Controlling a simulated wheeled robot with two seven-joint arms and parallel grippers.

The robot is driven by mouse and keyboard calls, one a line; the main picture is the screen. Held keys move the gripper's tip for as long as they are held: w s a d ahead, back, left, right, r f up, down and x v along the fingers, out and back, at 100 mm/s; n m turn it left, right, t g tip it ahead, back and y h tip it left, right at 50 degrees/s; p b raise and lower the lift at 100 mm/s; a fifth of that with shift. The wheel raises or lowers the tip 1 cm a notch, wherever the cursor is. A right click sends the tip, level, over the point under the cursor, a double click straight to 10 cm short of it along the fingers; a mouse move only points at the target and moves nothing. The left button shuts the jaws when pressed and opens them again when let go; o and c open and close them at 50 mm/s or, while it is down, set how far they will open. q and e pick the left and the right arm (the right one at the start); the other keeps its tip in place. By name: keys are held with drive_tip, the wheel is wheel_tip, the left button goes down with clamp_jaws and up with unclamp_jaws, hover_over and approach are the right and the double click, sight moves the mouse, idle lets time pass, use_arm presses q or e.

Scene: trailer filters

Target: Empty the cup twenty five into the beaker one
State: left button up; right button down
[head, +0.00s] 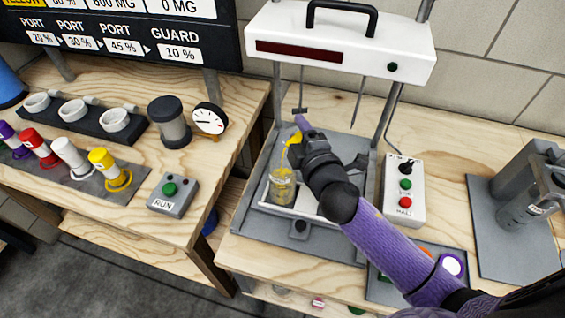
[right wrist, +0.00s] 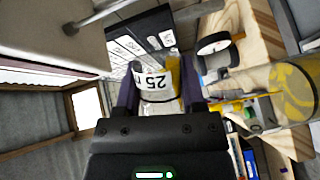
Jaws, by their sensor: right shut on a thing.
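My right gripper (head: 303,134) is shut on the cup marked 25 (right wrist: 154,82), which sits between its purple fingers in the right wrist view. The cup is tilted, and in the head view it is mostly hidden by the gripper. Yellow liquid (head: 291,153) shows at the gripper, running down towards the beaker (head: 281,188). The clear beaker stands below the gripper on the stand's pale plate and has yellow in it. It also shows at the right of the right wrist view (right wrist: 300,88). My left gripper is out of view.
The white-topped stand (head: 345,45) has thin rods hanging behind the gripper. A switch box (head: 404,195) is to its right, with a grey metal device (head: 525,190) beyond. On the left table are a RUN box (head: 172,194), a dial (head: 209,119) and several coloured cylinders.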

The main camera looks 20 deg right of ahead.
drive_tip(key=shift+a+f+b, duration=0.1)
drive_tip(key=shift+f+b, duration=0.05)
drive_tip(key=shift+b, duration=0.15)
drive_tip(key=shift+s+a+r+n+t+b, duration=0.1)
drive_tip(key=shift+a+r+n+t+b, duration=0.2)
drive_tip(key=shift+n, duration=0.45)
drive_tip(key=shift+s+d+r+n+t+b, duration=0.1)
drive_tip(key=shift+n+t+b, duration=0.3)
drive_tip(key=shift+n, duration=0.4)
drive_tip(key=shift+a+r+n+t+b, duration=0.2)
drive_tip(key=shift+n+t+b, duration=0.15)
drive_tip(key=shift+n, duration=0.4)
idle(2.5)
drive_tip(key=shift+s+a+r+n+t+y+b, duration=0.15)
drive_tip(key=shift+a+n+t+y+b, duration=0.1)
drive_tip(key=shift+n+b, duration=0.4)
drive_tip(key=shift+a+r+n+t+y+b, duration=0.1)
drive_tip(key=shift+r+n+t+y+b, duration=0.15)
drive_tip(key=shift+n, duration=0.7)
idle(1.3)
